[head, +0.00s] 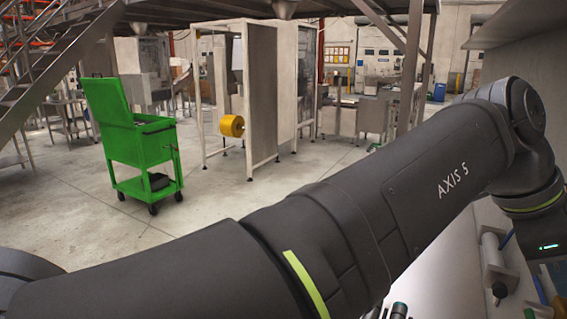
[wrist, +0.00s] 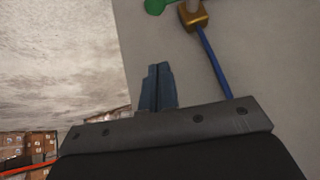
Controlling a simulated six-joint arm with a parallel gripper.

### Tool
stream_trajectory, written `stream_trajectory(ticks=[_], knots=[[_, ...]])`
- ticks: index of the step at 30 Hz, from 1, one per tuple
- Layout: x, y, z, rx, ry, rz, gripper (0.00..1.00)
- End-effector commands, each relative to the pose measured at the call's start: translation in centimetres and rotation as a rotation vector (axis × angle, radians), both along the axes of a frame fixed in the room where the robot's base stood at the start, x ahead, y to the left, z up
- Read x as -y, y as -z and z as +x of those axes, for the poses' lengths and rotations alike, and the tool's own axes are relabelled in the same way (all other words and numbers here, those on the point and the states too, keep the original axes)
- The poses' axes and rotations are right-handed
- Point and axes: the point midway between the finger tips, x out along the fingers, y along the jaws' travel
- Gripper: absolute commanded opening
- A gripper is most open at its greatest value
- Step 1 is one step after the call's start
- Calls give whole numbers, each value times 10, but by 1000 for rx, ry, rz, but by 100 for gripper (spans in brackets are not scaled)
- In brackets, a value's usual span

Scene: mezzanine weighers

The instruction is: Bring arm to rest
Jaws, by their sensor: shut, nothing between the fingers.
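My gripper (wrist: 158,88) shows in the wrist view, its dark fingers together with nothing between them. It points toward a plain grey surface (wrist: 160,30) and a pale, mottled area on the left. In the head view my dark arm stretches across the front from lower left to upper right.
Brown boxes (wrist: 40,143) show lower left. In the head view a green cart (head: 140,140) stands on open floor, left of a white-framed cabinet (head: 262,90).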

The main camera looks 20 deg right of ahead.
Motion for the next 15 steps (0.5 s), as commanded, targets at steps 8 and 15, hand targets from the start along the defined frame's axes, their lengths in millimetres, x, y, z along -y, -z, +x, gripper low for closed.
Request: stream_trajectory(ticks=[8,15], knots=[[-29,-47,17,1,-4,-3,0],[-14,-20,6,-1,4,5,0]])
